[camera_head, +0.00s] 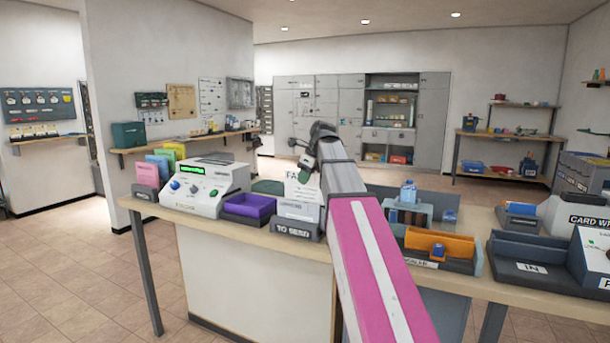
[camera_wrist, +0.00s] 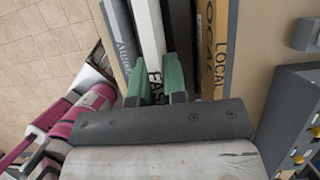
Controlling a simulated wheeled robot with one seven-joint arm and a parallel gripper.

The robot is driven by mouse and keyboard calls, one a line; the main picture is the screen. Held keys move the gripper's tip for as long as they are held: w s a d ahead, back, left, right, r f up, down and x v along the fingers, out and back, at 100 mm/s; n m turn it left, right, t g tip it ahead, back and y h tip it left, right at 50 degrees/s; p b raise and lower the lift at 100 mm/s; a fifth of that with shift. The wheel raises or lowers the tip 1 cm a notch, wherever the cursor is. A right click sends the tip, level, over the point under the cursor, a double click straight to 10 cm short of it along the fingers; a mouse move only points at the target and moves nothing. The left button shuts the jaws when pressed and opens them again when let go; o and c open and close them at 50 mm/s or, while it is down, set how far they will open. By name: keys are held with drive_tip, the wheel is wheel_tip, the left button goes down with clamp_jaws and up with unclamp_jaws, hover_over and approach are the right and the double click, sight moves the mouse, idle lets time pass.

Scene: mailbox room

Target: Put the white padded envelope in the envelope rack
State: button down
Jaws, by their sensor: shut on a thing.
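My gripper (camera_head: 305,172) is at the counter, with its green fingertips (camera_wrist: 157,88) shut on a white envelope with dark lettering. Which holder is the envelope rack is not labelled as such.
A brown piece marked "LOCAL" (camera_wrist: 214,45) stands right of the fingers in the wrist view. A purple tray (camera_head: 247,208) and a white machine (camera_head: 205,187) are left on the counter. An orange tray (camera_head: 440,243) and the "IN" tray (camera_head: 530,267) are right.

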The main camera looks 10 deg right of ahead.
sight(305, 193)
drive_tip(key=shift+f, duration=0.45)
drive_tip(key=shift+f, duration=0.1)
drive_tip(key=shift+f, duration=1.65)
drive_tip(key=shift+s+f, duration=0.35)
drive_tip(key=shift+f, duration=0.35)
drive_tip(key=c, duration=1.1)
unclamp_jaws()
drive_tip(key=shift+s, duration=0.1)
drive_tip(key=shift+r, duration=0.15)
drive_tip(key=shift+w+d+r, duration=0.1)
drive_tip(key=shift+w+r, duration=0.15)
drive_tip(key=shift+r, duration=0.3)
drive_tip(key=shift+w+r, duration=0.2)
drive_tip(key=shift+r, duration=2.75)
